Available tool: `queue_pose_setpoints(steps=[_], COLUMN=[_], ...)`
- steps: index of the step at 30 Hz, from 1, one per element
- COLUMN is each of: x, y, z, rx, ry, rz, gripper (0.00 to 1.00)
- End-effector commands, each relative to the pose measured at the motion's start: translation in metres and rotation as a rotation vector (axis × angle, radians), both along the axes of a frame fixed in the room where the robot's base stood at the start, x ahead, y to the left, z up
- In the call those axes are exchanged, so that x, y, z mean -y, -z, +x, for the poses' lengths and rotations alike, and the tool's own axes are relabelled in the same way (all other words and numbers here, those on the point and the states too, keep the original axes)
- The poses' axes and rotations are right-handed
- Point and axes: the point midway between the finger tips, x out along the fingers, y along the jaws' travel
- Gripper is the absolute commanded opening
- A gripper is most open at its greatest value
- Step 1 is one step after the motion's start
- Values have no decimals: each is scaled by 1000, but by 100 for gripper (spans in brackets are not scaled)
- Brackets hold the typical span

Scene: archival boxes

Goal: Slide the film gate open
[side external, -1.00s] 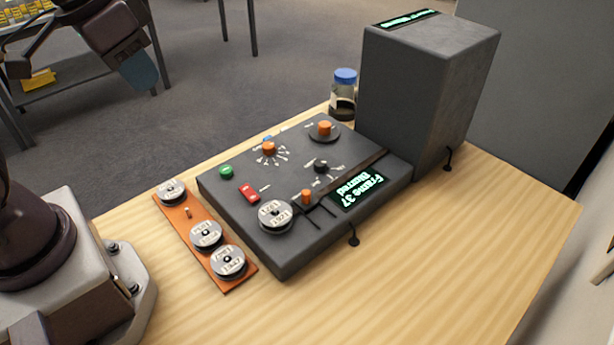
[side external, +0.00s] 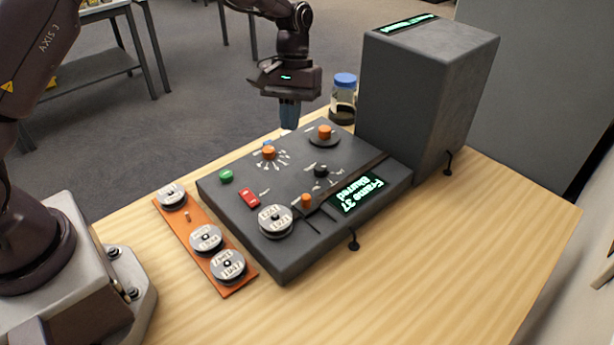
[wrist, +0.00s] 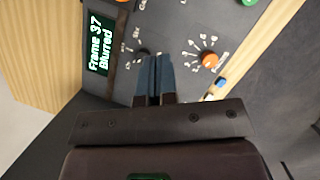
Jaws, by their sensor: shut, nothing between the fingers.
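The dark grey console (side external: 290,248) lies on the wooden table with several knobs and buttons. A small orange peg (side external: 306,201) stands beside dark slots near its front edge, next to the lit display (side external: 358,193) reading "Frame 37 Blurred". I cannot read which control is the film gate. My gripper (side external: 289,126) is above the console's far side, beyond the orange knob (side external: 268,153), apart from the panel. In the wrist view my gripper (wrist: 154,60) has its blue fingers together and empty, over the panel near a black knob (wrist: 142,54).
A tall grey box (side external: 420,95) stands on the right, with a blue-capped jar (side external: 343,100) beside it. An orange board (side external: 222,268) with several reels lies left of the console. One reel (side external: 275,220) sits on the console. The front right table is clear.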

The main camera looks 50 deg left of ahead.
Motion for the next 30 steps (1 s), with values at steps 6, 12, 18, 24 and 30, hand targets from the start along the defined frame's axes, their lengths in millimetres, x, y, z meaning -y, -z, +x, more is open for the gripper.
queue_pose_setpoints(steps=[6,12,18,24,30], x=[7,10,10,11,18], y=[13,0,-1,3,27], z=[34,37,37,36,28], rx=[-53,-85,-85,-84,-88], ry=[-156,-248,-252,-251,-251], rz=[-17,-11,-10,-10,-10], gripper=[0,0,0,0,0])
